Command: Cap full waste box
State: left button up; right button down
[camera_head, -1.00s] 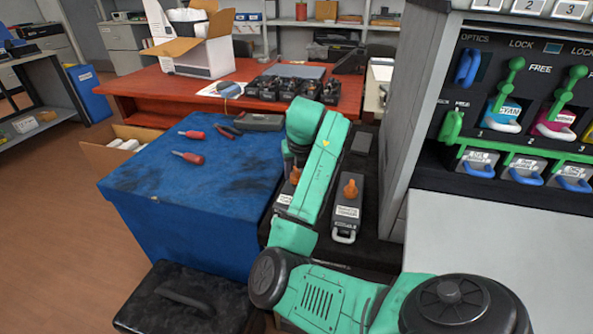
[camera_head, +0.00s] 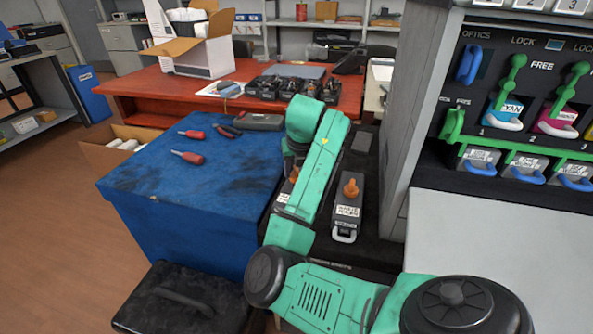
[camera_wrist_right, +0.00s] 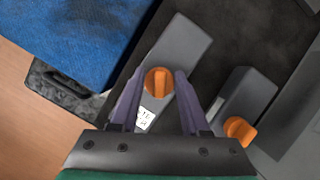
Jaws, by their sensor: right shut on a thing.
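A dark grey waste box (camera_wrist_right: 185,42) with a white label lies below my right gripper (camera_wrist_right: 159,74) in the right wrist view. An orange cap (camera_wrist_right: 158,82) is between the fingers, over the top face of this box. The fingers are shut on the cap, one on each side. I cannot tell how deep the cap sits. In the head view my green right arm hides most of this box (camera_head: 284,198). A second labelled waste box (camera_head: 345,212) with an orange cap (camera_head: 350,188) stands to the right; its cap also shows in the wrist view (camera_wrist_right: 239,130). My left gripper is not in view.
A blue-covered table (camera_head: 235,175) with screwdrivers and pliers is on the left. A black case (camera_head: 180,300) stands in front of it. The printer (camera_head: 500,90) with toner slots and green levers rises on the right. A red table (camera_head: 150,90) stands behind.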

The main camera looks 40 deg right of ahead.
jog(key=shift+f+b, duration=0.25)
jog(key=shift+b, duration=0.3)
dwell(0.9)
grip_release()
dwell(0.5)
jog(key=shift+r, duration=0.15)
jog(key=shift+r+p, duration=2.15)
jog(key=shift+r, duration=1.3)
grip_shut()
